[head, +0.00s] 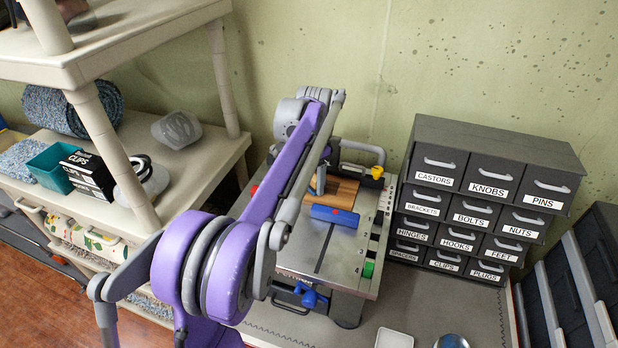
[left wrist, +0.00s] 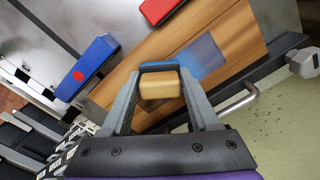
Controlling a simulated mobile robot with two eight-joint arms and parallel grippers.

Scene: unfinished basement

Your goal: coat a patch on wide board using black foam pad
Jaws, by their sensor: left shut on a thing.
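My left gripper (left wrist: 160,88) is shut on a tan block (left wrist: 160,88) with a blue strip (left wrist: 158,66) along its far edge. I cannot tell whether the block touches the board. In the head view the board (head: 345,191) lies on a metal-topped machine, and my left arm hides part of it. My right gripper is not in view.
A blue block with a red dot (head: 335,214) lies at the board's near side. A red block (left wrist: 158,10) shows in the left wrist view. The metal machine top (head: 340,262) has bare room in front. A labelled drawer cabinet (head: 490,165) stands right; shelves (head: 190,85) stand left.

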